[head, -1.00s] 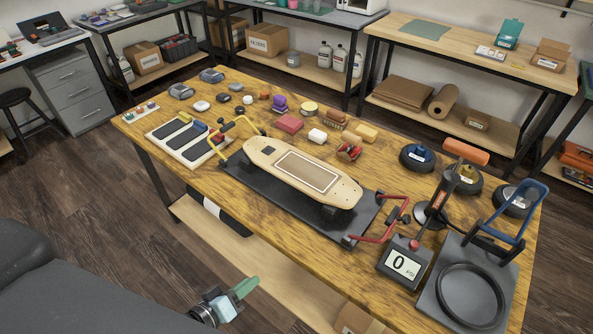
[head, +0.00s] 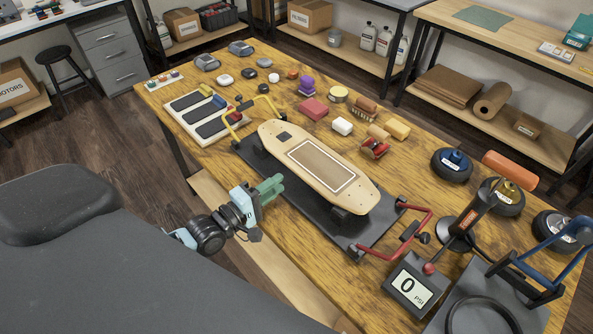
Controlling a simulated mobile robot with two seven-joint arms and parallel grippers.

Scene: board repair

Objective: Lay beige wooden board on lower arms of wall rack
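The beige wooden board (head: 320,168) lies on a black stand (head: 300,205) on the workbench, with dark wheels or trucks showing under it. It has a framed brown panel and a small dark square on top. My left gripper (head: 272,187), with green fingers, is at the near side of the stand, left of the board and apart from it. Its fingers look close together, but the angle hides any gap. My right gripper is not in view. No wall rack shows in this view.
A yellow clamp handle (head: 232,128) and a red one (head: 432,218) stand at the stand's ends. A gauge (head: 408,290), wheels (head: 453,165) and a pump (head: 470,215) crowd the right. Small parts and a tray (head: 180,103) fill the far left.

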